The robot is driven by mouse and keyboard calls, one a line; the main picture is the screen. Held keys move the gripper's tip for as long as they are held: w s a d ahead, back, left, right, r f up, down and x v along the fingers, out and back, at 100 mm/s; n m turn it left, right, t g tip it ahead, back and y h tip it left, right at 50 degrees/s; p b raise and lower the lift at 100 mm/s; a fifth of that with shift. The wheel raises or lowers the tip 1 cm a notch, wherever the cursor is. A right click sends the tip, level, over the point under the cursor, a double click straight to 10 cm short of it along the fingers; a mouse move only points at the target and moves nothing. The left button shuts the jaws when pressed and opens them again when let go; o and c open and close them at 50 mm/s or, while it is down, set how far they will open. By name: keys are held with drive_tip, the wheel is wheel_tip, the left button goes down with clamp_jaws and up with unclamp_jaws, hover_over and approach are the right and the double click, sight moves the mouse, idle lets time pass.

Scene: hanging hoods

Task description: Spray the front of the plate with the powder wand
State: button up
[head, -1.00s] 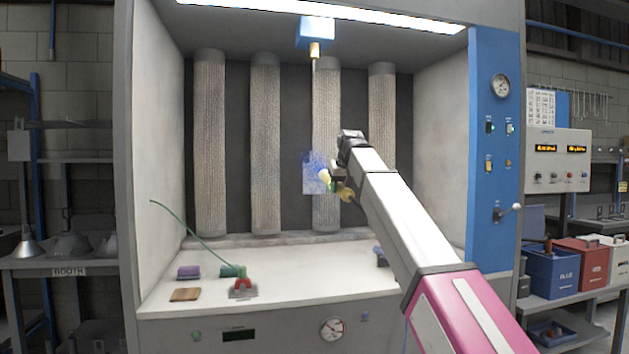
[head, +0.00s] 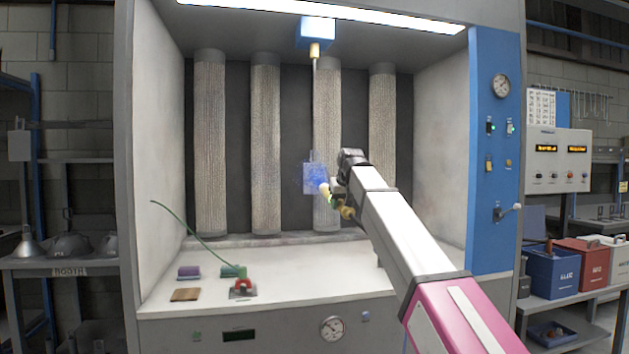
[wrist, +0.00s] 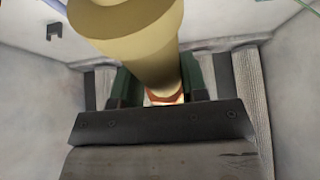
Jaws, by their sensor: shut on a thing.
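The plate (head: 309,172) hangs in the booth on a thin rod from a blue fixture (head: 315,33). Blue powder spray lies in front of it and hides part of its face. My gripper (head: 334,197) is in front of the plate, just to its right. It is shut on the yellowish powder wand (head: 325,192), whose tip points at the plate, close to it. In the wrist view, the wand (wrist: 140,45) stands large between the dark green fingers of my gripper (wrist: 155,85). The plate cannot be made out in the wrist view.
Ribbed filter columns (head: 265,140) stand behind the plate. On the booth floor at left are a purple block (head: 189,272), a brown block (head: 185,294) and a red-and-grey holder (head: 242,288) near a green hose (head: 185,228). A blue control panel (head: 494,150) is at right.

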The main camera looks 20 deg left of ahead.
drive_tip(key=shift+r, duration=2.9)
drive_tip(key=s+d, duration=0.5)
drive_tip(key=s, duration=0.3)
drive_tip(key=shift+s, duration=0.25)
drive_tip(key=shift+d, duration=0.1)
